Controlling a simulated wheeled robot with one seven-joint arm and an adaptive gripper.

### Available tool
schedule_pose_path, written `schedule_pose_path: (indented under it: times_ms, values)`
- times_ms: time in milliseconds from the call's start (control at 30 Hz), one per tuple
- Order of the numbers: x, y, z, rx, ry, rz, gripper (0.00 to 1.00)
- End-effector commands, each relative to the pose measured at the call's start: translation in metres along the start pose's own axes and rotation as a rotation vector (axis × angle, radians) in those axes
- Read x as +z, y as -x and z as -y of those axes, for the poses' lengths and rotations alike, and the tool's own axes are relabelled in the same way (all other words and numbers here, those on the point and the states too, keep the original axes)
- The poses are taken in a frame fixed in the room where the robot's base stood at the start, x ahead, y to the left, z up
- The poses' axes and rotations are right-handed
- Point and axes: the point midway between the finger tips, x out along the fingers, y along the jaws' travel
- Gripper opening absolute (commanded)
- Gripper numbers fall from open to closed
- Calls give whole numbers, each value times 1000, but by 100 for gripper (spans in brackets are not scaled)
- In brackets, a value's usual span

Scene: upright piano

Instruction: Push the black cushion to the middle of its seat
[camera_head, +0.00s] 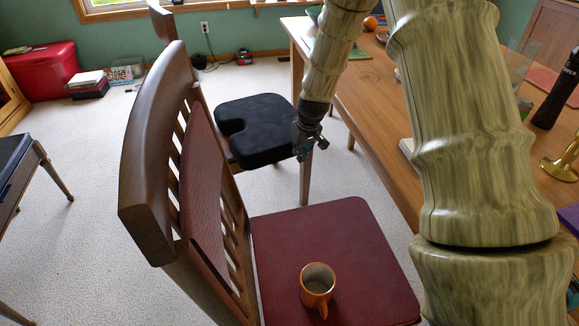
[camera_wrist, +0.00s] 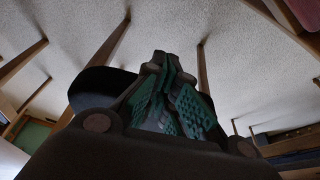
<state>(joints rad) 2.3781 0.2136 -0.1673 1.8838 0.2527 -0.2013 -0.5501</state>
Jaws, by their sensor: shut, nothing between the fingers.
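The black cushion (camera_head: 258,122) lies flat on the seat of the farther wooden chair and has a notch in its left side. It covers nearly all of that seat, so its exact offset is hard to tell. My gripper (camera_head: 303,148) is shut and empty, pointing down at the cushion's right edge. Whether it touches the cushion I cannot tell. In the wrist view, the closed green-padded fingers (camera_wrist: 178,100) show in front, with the dark cushion (camera_wrist: 92,84) partly hidden behind them.
The nearer chair has a red seat (camera_head: 350,240) with an orange mug (camera_head: 317,285) on it, and its tall backrest (camera_head: 155,150) rises at left. The wooden table (camera_head: 365,110) stands right of the cushion, under my arm. Carpet (camera_head: 80,220) is open at left.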

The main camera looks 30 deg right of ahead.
Motion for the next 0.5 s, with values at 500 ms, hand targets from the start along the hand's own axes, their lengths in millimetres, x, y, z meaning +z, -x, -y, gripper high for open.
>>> schedule_pose_path:
  times_ms: [500]
  values:
    - [3, -62, -8, 2, -10, -1, 0]
